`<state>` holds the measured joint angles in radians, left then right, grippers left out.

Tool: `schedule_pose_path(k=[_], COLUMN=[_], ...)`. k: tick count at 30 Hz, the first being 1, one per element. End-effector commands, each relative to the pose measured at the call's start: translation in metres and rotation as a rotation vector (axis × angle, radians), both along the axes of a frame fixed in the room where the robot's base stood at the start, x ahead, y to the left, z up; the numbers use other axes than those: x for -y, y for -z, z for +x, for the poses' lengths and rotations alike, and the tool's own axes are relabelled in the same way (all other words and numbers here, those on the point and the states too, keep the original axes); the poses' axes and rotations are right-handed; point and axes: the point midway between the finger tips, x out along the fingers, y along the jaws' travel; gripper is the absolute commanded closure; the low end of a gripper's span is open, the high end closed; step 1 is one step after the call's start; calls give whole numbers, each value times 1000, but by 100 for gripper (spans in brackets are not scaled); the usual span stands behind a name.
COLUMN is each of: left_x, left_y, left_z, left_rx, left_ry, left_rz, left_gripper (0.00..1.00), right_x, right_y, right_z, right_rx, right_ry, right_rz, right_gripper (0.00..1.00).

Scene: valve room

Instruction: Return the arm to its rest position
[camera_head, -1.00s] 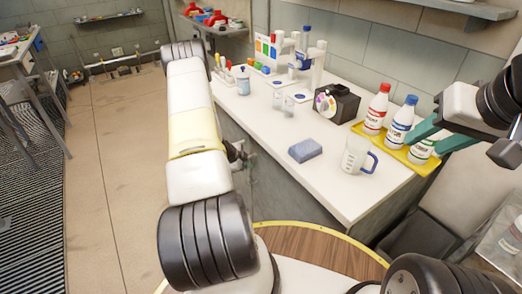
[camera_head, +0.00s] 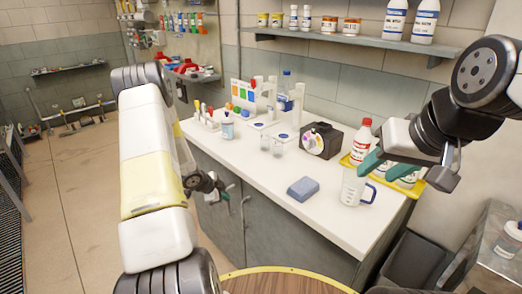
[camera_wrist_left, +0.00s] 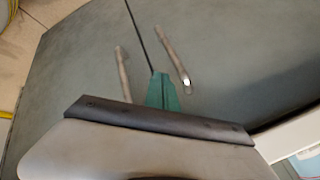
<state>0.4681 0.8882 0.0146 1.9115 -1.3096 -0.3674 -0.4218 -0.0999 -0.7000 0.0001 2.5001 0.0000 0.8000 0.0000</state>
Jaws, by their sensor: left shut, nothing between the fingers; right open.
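My left arm reaches in from the left in the head view. Its gripper (camera_head: 224,193) is by the front of the grey cabinet, partly hidden behind the arm. In the left wrist view its teal fingers (camera_wrist_left: 162,92) are together and empty, in front of the cabinet doors with their two bar handles (camera_wrist_left: 179,68). My right gripper (camera_head: 372,168) is open at the right, its teal fingers in front of the yellow tray's bottles and close to the measuring jug (camera_head: 351,190). Nothing shows between its fingers. Whether it touches the jug or bottles I cannot tell.
The white counter (camera_head: 254,174) holds a blue sponge (camera_head: 303,189), a black box (camera_head: 321,140), a red-capped bottle (camera_head: 361,142) on the yellow tray (camera_head: 415,186), and lab ware. A shelf (camera_head: 350,41) hangs above. The floor (camera_head: 75,195) left of my arm is clear.

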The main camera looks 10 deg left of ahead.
Motion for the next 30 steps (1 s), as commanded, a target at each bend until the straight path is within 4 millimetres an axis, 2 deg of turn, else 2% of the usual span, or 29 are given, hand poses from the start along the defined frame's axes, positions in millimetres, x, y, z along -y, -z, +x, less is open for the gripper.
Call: schedule_pose_path(k=[2,5,10,14,18,21,25,30], left_x=[-2,-9,-16,-13,0,15,38,76], left_y=[-14,-50,-145,-214,-280,-318,-357,-390], left_z=[5,12,14,-4,-39,-72,-122,-196], left_rx=[6,13,27,30,26,12,-22,-98], left_ry=[-21,-90,-290,-454,-619,-725,-844,-960], left_rz=[12,40,80,69,18,-40,-138,-298], left_gripper=[100,100,100,100,100,100,100,100], right_x=[0,0,0,0,0,0,0,0], right_y=[0,0,0,0,0,0,0,0], right_z=[0,0,0,0,0,0,0,0], right_rx=[0,0,0,0,0,0,0,0], right_ry=[0,0,0,0,0,0,0,0], right_rz=[0,0,0,0,0,0,0,0], right_gripper=[57,57,57,57,57,57,57,57])
